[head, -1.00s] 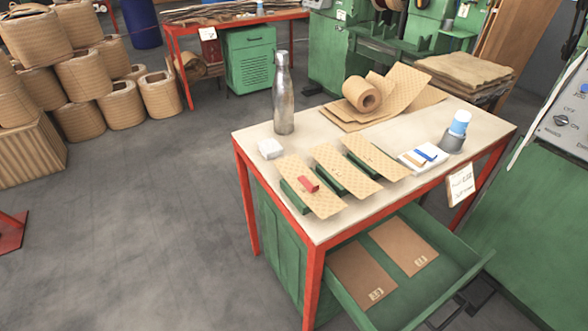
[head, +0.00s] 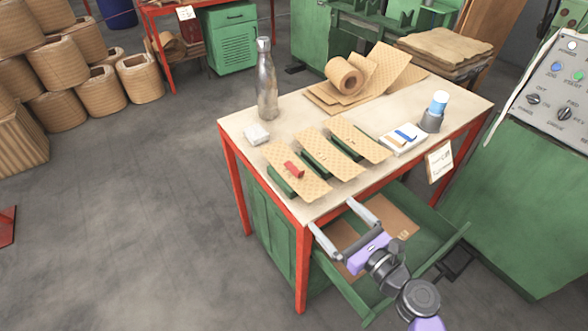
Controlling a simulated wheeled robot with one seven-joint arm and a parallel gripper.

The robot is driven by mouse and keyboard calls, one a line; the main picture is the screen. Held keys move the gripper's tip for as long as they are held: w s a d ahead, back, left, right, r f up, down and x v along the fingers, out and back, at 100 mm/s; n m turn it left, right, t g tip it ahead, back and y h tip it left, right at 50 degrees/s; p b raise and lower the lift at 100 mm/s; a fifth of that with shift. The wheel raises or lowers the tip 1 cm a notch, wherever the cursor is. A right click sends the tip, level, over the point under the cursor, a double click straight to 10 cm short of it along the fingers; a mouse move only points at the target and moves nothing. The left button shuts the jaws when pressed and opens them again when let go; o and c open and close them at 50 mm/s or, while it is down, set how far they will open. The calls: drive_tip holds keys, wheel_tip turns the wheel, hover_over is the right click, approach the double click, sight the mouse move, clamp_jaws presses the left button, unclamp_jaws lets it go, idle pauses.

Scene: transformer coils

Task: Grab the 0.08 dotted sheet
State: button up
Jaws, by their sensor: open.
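Three tan dotted sheets lie side by side on green holders on the table. They are the left sheet (head: 297,172), the middle sheet (head: 329,154) and the right sheet (head: 358,139). A red object (head: 293,170) lies on the left sheet. Any thickness marks are too small to read, so I cannot tell which sheet is 0.08. My gripper (head: 332,216) is open and empty, with its two fingers apart near the table's front edge. It appears over the open drawer, in front of the sheets, and hides part of the brown sheets inside.
The table (head: 236,124) also holds a metal bottle (head: 266,82), a white block (head: 256,134), a cardboard roll (head: 345,76), a white pad (head: 403,138) and a blue-topped cup (head: 437,107). The green drawer (head: 440,237) stands open. A control panel (head: 556,90) is at right.

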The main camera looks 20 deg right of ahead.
sight(313, 189)
drive_tip(key=shift+m, duration=0.4)
drive_tip(key=x, duration=0.3)
drive_tip(key=r+x, duration=0.1)
drive_tip(key=x, duration=0.4)
drive_tip(key=shift+w+a+r, duration=0.1)
drive_tip(key=shift+w+r, duration=0.2)
drive_tip(key=shift+w, duration=0.15)
drive_tip(key=shift+c, duration=0.2)
drive_tip(key=c, duration=1.4)
drive_tip(key=shift+o, duration=0.2)
